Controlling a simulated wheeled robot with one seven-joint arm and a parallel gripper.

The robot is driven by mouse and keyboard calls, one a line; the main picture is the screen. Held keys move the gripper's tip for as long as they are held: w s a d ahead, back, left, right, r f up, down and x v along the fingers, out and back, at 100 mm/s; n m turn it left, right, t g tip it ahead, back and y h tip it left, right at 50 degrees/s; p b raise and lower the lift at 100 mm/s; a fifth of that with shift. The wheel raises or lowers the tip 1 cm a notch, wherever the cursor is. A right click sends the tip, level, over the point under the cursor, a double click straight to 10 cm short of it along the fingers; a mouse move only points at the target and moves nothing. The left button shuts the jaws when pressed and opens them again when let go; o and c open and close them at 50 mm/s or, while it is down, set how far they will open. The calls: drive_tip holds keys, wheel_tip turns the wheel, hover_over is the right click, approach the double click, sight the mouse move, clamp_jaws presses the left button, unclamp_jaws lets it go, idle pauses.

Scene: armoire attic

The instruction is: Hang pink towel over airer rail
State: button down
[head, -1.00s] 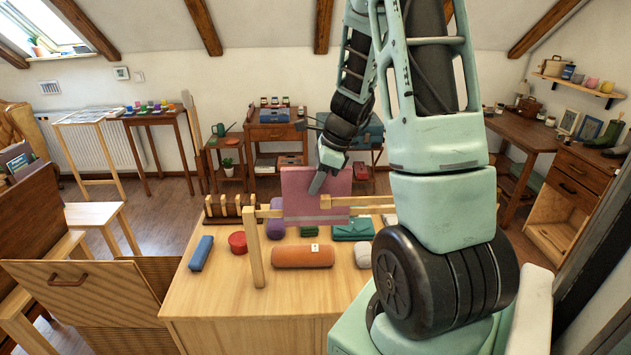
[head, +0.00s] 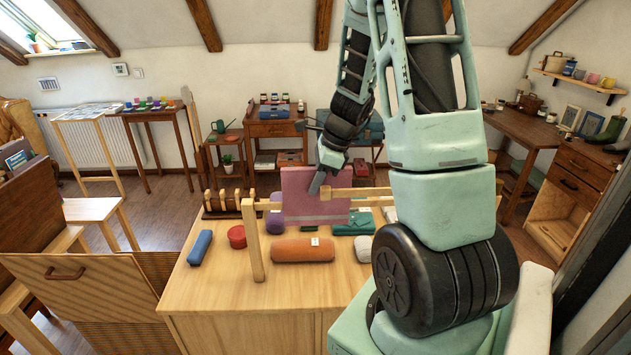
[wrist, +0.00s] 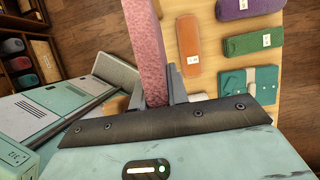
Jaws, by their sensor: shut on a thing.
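The pink towel (head: 300,190) hangs as a flat folded sheet from my gripper (head: 318,182) in the head view. My gripper is shut on its top edge; the towel also shows between the fingers in the wrist view (wrist: 146,55). The wooden airer (head: 253,245) stands on the worktop, with a post at its left and pale rails. The left rail (head: 268,202) runs up to the towel's left edge, and another rail part (head: 365,191) crosses in front of its right half. I cannot tell whether the towel touches a rail. My arm hides the airer's right part.
The worktop (head: 225,290) holds a blue roll (head: 200,247), a red round container (head: 237,237), an orange roll (head: 303,250), a purple roll (head: 275,222) and green folded cloth (head: 356,225). A dark wooden rack (head: 225,207) stands behind the airer's left end. The worktop's front left is bare.

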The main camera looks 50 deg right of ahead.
drive_tip(key=shift+f+b, duration=1.15)
drive_tip(key=shift+f, duration=0.3)
drive_tip(key=c, duration=1.3)
unclamp_jaws()
drive_tip(key=b+v, duration=0.1)
drive_tip(key=v, duration=1.6)
drive_tip(key=shift+s+r, duration=0.1)
drive_tip(key=shift+r, duration=0.1)
